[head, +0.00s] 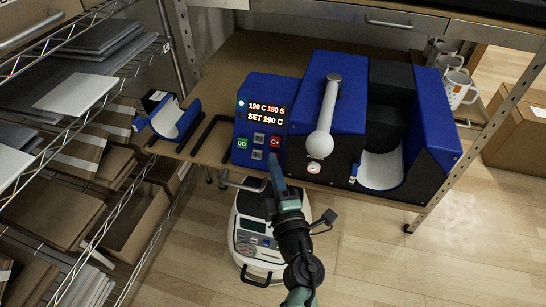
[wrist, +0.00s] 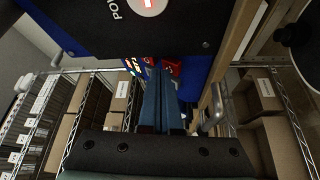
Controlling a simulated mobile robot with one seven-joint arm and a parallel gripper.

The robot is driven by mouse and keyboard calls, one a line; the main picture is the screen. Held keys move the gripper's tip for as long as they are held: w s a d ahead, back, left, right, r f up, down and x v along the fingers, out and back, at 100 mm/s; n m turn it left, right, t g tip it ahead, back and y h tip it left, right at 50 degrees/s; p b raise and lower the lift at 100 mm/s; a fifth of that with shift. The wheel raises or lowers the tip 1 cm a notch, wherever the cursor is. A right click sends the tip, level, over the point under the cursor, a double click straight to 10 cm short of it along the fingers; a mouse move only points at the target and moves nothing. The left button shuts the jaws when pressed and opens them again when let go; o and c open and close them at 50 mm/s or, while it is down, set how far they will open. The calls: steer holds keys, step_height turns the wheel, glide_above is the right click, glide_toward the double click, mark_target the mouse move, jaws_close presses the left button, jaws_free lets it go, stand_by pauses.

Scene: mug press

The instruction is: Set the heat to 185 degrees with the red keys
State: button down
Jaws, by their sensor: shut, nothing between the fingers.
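The blue control box (head: 247,110) stands on the bench at the press's left. Its lit display (head: 266,112) reads "190 C 180 S" and "SET 190 C". Below it are a green GO key (head: 242,143), grey keys (head: 259,138) and a red C+ key (head: 276,142). My gripper (head: 273,158) is shut and empty, its tips at the box's lower right, just below the C+ key; they cover that spot, and any key there is hidden. In the wrist view, the shut fingers (wrist: 158,72) point at the box beside a red key (wrist: 172,67). I cannot tell if they touch it.
The blue press (head: 325,75) with its white lever (head: 327,118) stands right of the box. A blue cradle (head: 168,122) lies at the left. White mugs (head: 457,90) stand at the right. A wire shelf with boxes (head: 130,220) borders the left.

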steer(key=shift+w+d+f, duration=0.1)
steer(key=shift+w+f, duration=0.05)
steer(key=shift+w, duration=0.1)
stand_by(0.6)
steer(key=shift+s+a+r+p, duration=0.2)
steer(key=shift+s+r+p, duration=0.25)
steer(key=shift+s+p, duration=0.25)
steer(key=s+r+p, duration=0.1)
steer(key=s+a+p, duration=0.1)
steer(key=s+r+p, duration=0.1)
steer(key=s, duration=0.1)
steer(key=shift+s+a+r, duration=0.1)
steer(key=shift+a+r, duration=0.1)
steer(key=shift+r, duration=0.1)
stand_by(0.7)
